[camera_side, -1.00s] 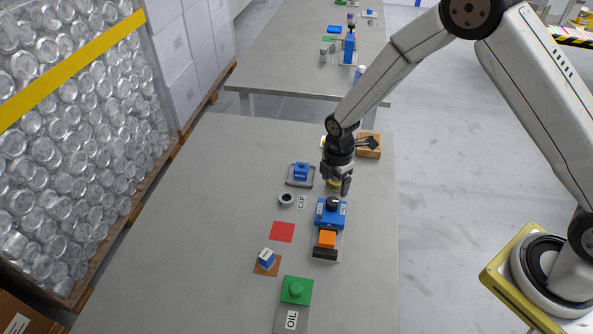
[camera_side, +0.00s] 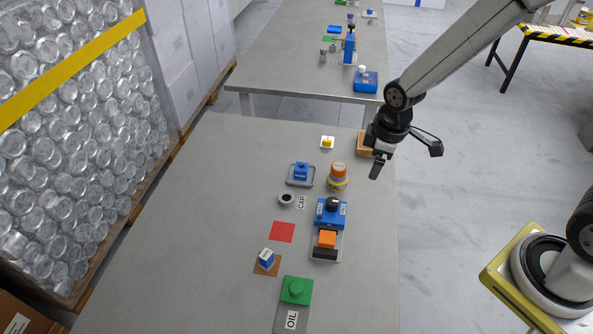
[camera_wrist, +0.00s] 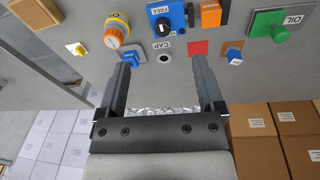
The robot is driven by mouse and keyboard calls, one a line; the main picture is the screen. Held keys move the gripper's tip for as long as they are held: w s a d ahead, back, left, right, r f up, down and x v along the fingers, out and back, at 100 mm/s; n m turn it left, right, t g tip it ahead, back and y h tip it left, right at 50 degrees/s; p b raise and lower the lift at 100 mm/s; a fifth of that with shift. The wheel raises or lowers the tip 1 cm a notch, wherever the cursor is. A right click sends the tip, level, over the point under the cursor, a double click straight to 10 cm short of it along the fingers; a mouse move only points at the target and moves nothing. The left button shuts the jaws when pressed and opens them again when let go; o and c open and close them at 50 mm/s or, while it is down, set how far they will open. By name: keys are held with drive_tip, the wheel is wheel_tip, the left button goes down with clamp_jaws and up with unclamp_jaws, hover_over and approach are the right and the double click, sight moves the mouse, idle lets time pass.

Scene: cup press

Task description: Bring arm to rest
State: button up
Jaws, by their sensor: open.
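My gripper (camera_side: 379,166) hangs over the right edge of the grey table (camera_side: 180,230) in the side view. Its two fingers (camera_wrist: 168,80) stand apart with nothing between them in the wrist view.
A wooden block (camera_side: 365,143) is partly hidden behind my gripper. The left of the table is clear.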

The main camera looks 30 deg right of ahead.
drive_tip(key=s+d+r+m+t, duration=0.1)
drive_tip(key=s+d+r+m, duration=0.1)
drive_tip(key=s+r+m, duration=0.2)
drive_tip(key=s+m, duration=0.3)
drive_tip(key=s, duration=0.1)
drive_tip(key=shift+s+m, duration=0.3)
drive_tip(key=shift+m, duration=0.1)
drive_tip(key=shift+r, duration=0.1)
idle(0.5)
